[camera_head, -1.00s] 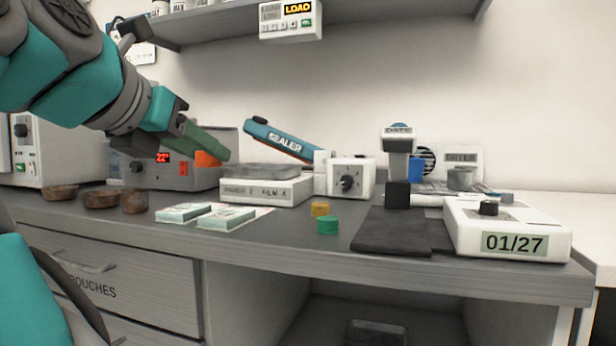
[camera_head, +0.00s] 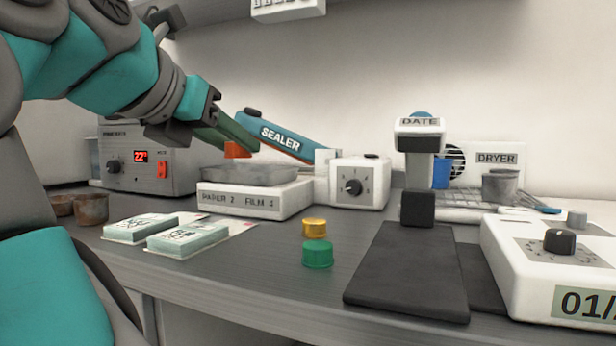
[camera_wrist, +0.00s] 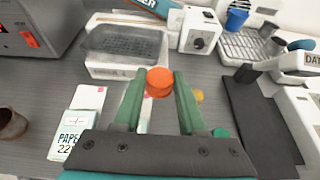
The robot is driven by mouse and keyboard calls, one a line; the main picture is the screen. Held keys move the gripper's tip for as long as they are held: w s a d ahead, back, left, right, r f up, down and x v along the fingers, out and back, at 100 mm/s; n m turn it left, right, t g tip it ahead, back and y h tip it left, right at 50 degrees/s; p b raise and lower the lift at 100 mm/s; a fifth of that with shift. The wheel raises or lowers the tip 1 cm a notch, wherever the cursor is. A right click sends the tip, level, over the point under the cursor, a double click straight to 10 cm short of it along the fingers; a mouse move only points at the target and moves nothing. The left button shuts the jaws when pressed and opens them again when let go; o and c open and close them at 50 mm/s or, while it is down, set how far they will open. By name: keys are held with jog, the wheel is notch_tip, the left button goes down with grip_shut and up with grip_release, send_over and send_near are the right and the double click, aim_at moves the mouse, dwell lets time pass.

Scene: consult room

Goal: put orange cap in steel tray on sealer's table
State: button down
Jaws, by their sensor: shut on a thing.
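The orange cap (camera_wrist: 159,82) is held between the fingertips of my gripper (camera_wrist: 158,88), which is shut on it. In the head view my gripper (camera_head: 238,143) is above the left end of the steel tray, and the orange cap (camera_head: 236,150) shows at its tips. The steel tray (camera_head: 262,176) is shallow and grey and rests on a white box marked FILM. It looks empty in the wrist view (camera_wrist: 125,42), where it lies beyond the cap. The sealer (camera_head: 283,140), with its blue arm, stands just behind and right of the tray.
A yellow cap (camera_head: 314,227) and a green cap (camera_head: 317,254) stand on the table at the middle. Paper packets (camera_head: 187,239) lie in front of the tray. A red-display unit (camera_head: 147,160) stands left. The date stamp (camera_head: 420,150) and dark mat (camera_head: 409,275) are right.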

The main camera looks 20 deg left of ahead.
jog(key=shift+w, duration=0.35)
jog(key=w+a+p, duration=0.2)
jog(key=w, duration=0.2)
jog(key=w+a+p, duration=0.2)
jog(key=w, duration=0.3)
jog(key=w+a+f+p, duration=0.1)
jog(key=w+a+p, duration=0.1)
jog(key=w+p, duration=0.1)
jog(key=shift+w+a, duration=0.1)
jog(key=shift+w, duration=0.8)
jog(key=shift+w+a+f, duration=0.2)
jog(key=shift+w+f, duration=0.15)
jog(key=shift+w, duration=0.1)
jog(key=shift+f+b, duration=1.35)
jog(key=shift+f, duration=0.3)
jog(key=shift+f, duration=0.1)
jog(key=shift+f, duration=0.15)
jog(key=shift+c, duration=2.4)
grip_release()
